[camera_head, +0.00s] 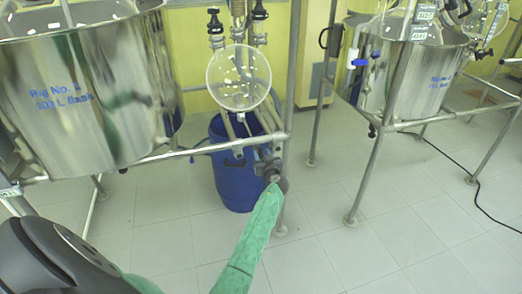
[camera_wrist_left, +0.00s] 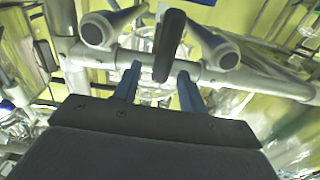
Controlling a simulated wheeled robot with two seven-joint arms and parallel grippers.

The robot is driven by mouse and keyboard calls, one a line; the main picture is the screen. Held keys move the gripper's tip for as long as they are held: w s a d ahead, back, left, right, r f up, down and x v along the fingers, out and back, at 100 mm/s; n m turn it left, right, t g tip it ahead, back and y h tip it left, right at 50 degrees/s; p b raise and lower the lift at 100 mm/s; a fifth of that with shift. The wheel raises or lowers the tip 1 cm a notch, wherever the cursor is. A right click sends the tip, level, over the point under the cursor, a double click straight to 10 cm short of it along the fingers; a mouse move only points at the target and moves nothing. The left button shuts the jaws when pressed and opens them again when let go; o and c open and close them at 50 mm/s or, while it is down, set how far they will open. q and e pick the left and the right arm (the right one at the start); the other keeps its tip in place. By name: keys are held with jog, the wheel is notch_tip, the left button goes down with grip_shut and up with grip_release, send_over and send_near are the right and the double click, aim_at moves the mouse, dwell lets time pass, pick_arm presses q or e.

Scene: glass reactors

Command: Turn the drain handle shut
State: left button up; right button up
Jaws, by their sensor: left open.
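The drain handle appears to be the dark, elongated lever (camera_wrist_left: 170,45) in the left wrist view. It stands roughly upright in that picture, between and just beyond the two blue-grey fingers. My left gripper (camera_wrist_left: 160,72) is open, with a finger on each side of the handle's lower end. I cannot tell if either finger touches it. In the head view, my green-sleeved left arm reaches up from the bottom, and the left gripper (camera_head: 270,168) is at the frame's lower bar. There the gripper hides the handle. My right gripper is not in view.
A blue drum (camera_head: 235,180) stands behind the bar, under a round glass vessel (camera_head: 239,77). A steel tank (camera_head: 85,90) is at left, another (camera_head: 410,80) at right. Frame legs stand close to the gripper. A black cable (camera_head: 478,195) lies on the right-hand floor, which is otherwise mostly clear.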

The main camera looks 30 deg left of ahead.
pick_arm(q)
jog(key=shift+x, duration=1)
jog(key=shift+w+a, duration=0.25)
jog(key=shift+a, duration=0.1)
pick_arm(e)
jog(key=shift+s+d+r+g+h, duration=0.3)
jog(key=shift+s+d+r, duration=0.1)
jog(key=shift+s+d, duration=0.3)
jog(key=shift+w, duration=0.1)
